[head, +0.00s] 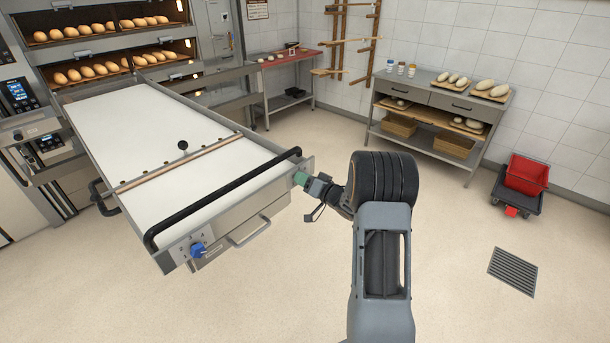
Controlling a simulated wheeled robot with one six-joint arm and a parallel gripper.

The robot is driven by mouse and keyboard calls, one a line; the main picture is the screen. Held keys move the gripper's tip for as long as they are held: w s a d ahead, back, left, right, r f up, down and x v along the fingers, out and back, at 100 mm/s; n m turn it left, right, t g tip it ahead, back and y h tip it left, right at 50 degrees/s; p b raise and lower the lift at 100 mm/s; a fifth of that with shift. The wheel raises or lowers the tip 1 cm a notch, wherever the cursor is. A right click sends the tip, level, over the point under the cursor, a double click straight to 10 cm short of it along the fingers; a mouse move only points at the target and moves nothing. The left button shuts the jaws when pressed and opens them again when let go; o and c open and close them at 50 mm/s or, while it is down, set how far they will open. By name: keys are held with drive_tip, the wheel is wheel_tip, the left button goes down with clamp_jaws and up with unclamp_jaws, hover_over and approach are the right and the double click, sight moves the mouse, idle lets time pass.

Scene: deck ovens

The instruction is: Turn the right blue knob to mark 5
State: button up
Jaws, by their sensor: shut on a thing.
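The loader's front panel carries a blue knob (197,249) at its left end, on a grey plate with small marks too small to read.
The long white loader (150,125) has a black bar (225,197) along its front edge and a metal handle (249,232) below. Deck ovens with loaves stand at the back left. A work table (440,98) and red bucket (526,174) stand right. The floor in front is clear.

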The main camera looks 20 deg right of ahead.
drive_tip(key=m+p, duration=0.2)
drive_tip(key=m, duration=0.3)
drive_tip(key=shift+p, duration=0.4)
drive_tip(key=shift+m, duration=0.4)
drive_tip(key=o, duration=0.9)
drive_tip(key=shift+d, duration=0.1)
drive_tip(key=b+v, duration=0.2)
drive_tip(key=v, duration=1.1)
drive_tip(key=shift+s+b, duration=0.35)
drive_tip(key=shift+s, duration=0.05)
